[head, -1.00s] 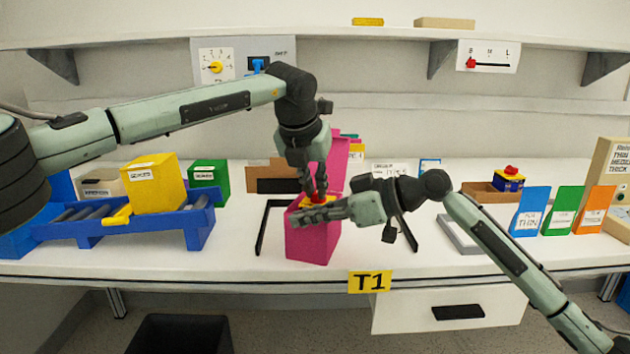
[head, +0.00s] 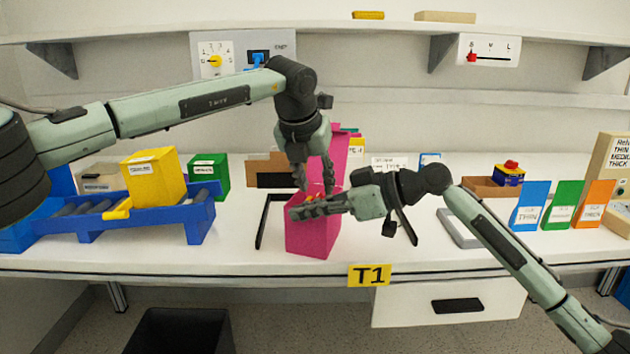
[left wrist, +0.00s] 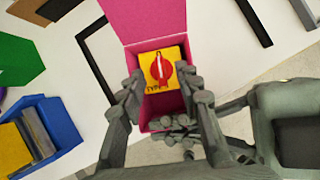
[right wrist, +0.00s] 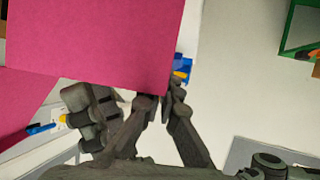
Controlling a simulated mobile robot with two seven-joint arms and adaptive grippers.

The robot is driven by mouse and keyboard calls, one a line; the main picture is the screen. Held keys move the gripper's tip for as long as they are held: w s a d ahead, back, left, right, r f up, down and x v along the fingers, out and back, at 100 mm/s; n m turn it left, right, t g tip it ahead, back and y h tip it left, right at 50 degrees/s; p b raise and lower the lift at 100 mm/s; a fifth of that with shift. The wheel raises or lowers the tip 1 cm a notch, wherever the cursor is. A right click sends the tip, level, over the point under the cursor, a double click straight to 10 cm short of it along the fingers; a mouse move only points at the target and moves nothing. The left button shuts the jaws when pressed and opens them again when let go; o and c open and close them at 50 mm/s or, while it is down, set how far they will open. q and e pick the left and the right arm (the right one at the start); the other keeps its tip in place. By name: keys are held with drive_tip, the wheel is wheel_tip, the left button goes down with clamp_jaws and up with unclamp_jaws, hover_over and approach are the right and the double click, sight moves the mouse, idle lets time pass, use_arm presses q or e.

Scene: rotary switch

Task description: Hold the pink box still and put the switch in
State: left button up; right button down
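The pink box (head: 312,238) stands on the table with its lid (left wrist: 150,18) raised at the back. The yellow switch (left wrist: 150,77) with a red rotary knob (left wrist: 160,70) and a "TYPE" label sits in the box's opening, face up; how deep it sits is hard to tell. My left gripper (head: 314,188) points down over the box, its fingers spread either side of the switch and apart from it in the left wrist view (left wrist: 163,98). My right gripper (head: 292,212) lies across the box's near rim, its fingers close together on the wall (right wrist: 160,98).
A blue roller stand (head: 150,218) with a yellow box (head: 153,180) is at the left. Blue, green and orange holders (head: 563,205) stand at the right. The white table's front strip is clear.

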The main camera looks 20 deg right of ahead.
use_arm(q)
wheel_tip(320, 180, up, 8)
idle(1.1)
use_arm(e)
drive_tip(key=c, duration=1.6)
unclamp_jaws()
drive_tip(key=shift+c, duration=0.2)
